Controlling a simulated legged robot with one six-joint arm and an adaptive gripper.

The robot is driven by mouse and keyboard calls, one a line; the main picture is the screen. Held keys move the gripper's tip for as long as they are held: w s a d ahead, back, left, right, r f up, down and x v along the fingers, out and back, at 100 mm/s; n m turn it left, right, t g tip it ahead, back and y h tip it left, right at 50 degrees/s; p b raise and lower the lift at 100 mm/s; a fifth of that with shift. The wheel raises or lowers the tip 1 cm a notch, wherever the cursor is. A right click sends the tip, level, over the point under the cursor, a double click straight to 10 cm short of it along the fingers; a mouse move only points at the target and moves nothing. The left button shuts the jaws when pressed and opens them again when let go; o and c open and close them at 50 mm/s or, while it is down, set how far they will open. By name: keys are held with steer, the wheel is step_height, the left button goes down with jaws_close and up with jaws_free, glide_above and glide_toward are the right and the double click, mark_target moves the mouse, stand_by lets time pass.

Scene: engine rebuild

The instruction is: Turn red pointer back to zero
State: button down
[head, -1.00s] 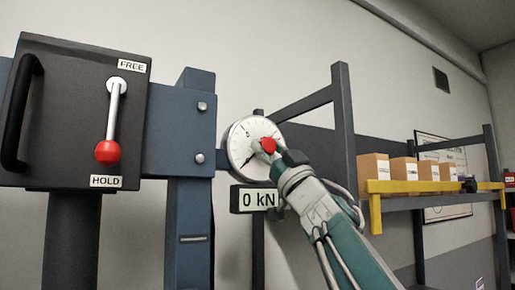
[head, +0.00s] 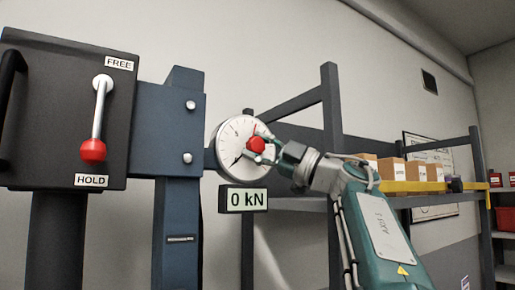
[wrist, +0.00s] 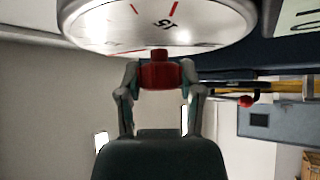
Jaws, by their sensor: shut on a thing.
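A round white dial gauge (head: 232,137) hangs on the blue frame, with a red knob (head: 257,145) at its centre. A short red line, which looks like the red pointer (head: 255,129), shows just above the knob. A thin black pointer (head: 238,159) points to the lower left. My gripper (head: 266,150) reaches in from the right and is shut on the knob. In the wrist view the two fingers clasp the red knob (wrist: 161,75) from both sides, below the dial face (wrist: 150,25). Red marks and upside-down numerals show there. The zero mark is too small to make out.
A display reading 0 kN (head: 243,199) sits just below the dial. On the left is a black box (head: 55,110) with a red-tipped lever (head: 93,150) pointing down to HOLD. A shelf with cardboard boxes (head: 416,170) and a yellow rail (head: 410,187) stands behind my arm.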

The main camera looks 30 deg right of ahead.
steer(key=shift+w+f+n+g, duration=0.1)
steer(key=shift+n+g, duration=0.5)
steer(key=shift+n, duration=0.2)
steer(key=shift+d+n+g+h, duration=0.1)
steer(key=shift+n+g+h, duration=0.2)
steer(key=shift+n+g, duration=0.6)
steer(key=shift+c, duration=1.3)
jaws_free()
steer(key=shift+t, duration=0.3)
steer(key=shift+m+t, duration=0.4)
steer(key=shift+m, duration=0.2)
